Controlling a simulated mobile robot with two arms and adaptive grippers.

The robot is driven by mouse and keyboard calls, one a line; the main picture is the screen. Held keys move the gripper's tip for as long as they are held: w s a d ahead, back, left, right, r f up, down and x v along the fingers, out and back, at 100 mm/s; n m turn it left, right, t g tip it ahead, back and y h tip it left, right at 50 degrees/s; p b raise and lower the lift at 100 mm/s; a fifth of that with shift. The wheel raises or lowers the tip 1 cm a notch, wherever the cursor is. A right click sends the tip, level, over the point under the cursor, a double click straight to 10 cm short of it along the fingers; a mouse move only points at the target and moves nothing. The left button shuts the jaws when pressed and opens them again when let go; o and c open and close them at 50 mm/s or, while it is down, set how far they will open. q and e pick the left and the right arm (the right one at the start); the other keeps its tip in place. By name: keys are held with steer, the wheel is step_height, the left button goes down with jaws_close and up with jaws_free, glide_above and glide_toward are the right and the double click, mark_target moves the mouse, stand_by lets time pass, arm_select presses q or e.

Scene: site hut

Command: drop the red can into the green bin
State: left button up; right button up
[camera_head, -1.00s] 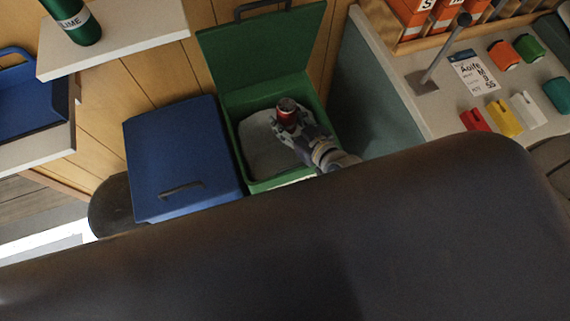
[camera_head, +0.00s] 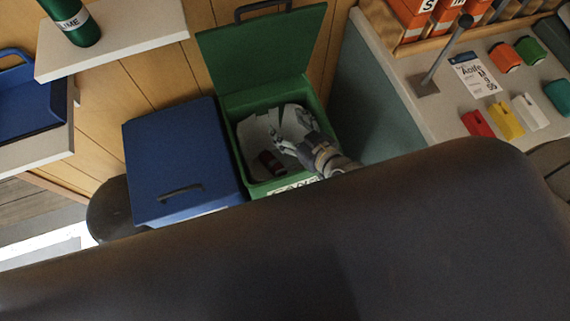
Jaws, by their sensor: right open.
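The green bin (camera_head: 228,107) stands in the middle of the view with its lid (camera_head: 262,50) raised at the back. The red can (camera_head: 270,162) lies on its side inside the bin, low on the pale liner. My right gripper (camera_head: 287,127) is over the bin's right part, open and empty, apart from the can. My left gripper is not in view.
A closed blue bin (camera_head: 180,155) stands against the green bin's left side. A counter (camera_head: 440,110) with coloured items is at right. My own dark body fills the bottom.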

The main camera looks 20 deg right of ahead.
steer(key=v, duration=1.1)
